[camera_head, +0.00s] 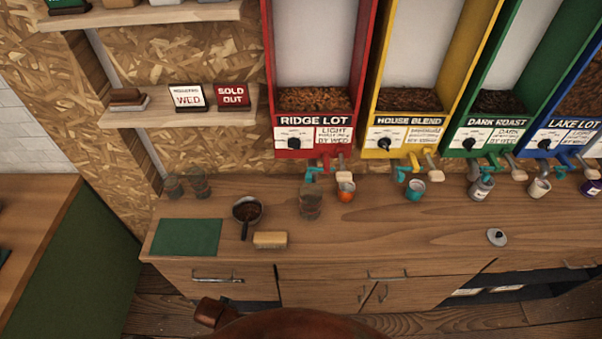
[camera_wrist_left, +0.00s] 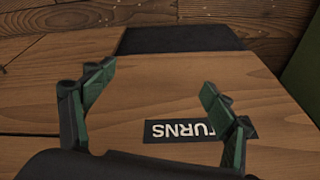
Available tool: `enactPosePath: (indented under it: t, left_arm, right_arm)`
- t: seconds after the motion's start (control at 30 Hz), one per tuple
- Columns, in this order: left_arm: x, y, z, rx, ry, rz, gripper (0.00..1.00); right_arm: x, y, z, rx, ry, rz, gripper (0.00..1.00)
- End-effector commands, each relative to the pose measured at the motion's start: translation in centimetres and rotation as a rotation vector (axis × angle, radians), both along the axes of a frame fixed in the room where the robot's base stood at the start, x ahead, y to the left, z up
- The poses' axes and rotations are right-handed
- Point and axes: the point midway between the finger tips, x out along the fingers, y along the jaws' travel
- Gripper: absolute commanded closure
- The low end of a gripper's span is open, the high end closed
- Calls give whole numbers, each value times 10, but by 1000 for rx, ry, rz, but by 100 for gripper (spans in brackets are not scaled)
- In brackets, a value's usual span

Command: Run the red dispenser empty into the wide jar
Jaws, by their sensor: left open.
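The red dispenser (camera_head: 266,62), labelled RIDGE LOT, hangs on the wall with brown beans (camera_head: 315,99) low in its window. Its teal and pale spout parts (camera_head: 322,168) sit below the label, above the counter. Two more clear glasses (camera_head: 198,183) stand at the counter's back left. My left gripper (camera_wrist_left: 158,76) is open and empty over a wooden surface in the left wrist view. My right gripper is not in view.
Yellow (camera_head: 378,62), green and blue dispensers hang to the right, with cups below. A dark scoop or pan (camera_head: 247,211), a brush (camera_head: 270,240), a green mat (camera_head: 186,237) and a small lid (camera_head: 497,237) lie on the counter. The front middle is clear.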

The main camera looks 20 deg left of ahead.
Motion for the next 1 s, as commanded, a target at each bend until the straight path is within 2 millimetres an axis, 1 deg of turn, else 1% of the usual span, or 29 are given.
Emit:
enactPosePath:
  t: [0.03,0.07,0.1,0.17,0.2,0.27,0.3,0.37,0.4,0.47,0.5,0.6,0.7,0.73,0.83,0.9,1.0]
  left_arm:
    - [-4,-1,-27,-2,17,-4,22]
    - [-6,-2,-42,-3,23,-7,22]
    - [-11,-3,-64,-5,31,-11,22]
    - [-21,-5,-100,-8,45,-17,22]
    - [-31,-6,-124,-9,57,-22,22]
    - [-46,-8,-158,-12,71,-29,22]
    - [-59,-9,-180,-13,81,-34,22]
    - [-79,-10,-210,-16,95,-42,22]
    - [-94,-11,-228,-17,105,-48,22]
    - [-118,-11,-253,-18,119,-55,22]
    - [-133,-11,-266,-19,129,-60,22]
    - [-170,-11,-292,-20,146,-71,22]
    - [-199,-9,-307,-21,160,-78,22]
    - [-205,-9,-310,-21,162,-80,22]
    - [-220,-7,-316,-21,167,-85,22]
    - [-226,-6,-318,-21,170,-87,22]
    - [-228,-6,-318,-21,170,-88,22]
  right_arm:
    - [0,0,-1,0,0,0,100]
    - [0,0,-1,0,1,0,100]
    - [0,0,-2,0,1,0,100]
    - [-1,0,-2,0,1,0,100]
    - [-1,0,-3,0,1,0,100]
    - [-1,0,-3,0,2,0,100]
    - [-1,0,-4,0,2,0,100]
    - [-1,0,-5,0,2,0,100]
    - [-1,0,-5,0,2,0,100]
    - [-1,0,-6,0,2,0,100]
    - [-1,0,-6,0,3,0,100]
    - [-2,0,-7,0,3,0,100]
    - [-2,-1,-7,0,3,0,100]
    - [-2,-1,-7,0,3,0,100]
    - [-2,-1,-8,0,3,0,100]
    - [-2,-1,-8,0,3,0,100]
    - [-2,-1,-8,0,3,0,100]
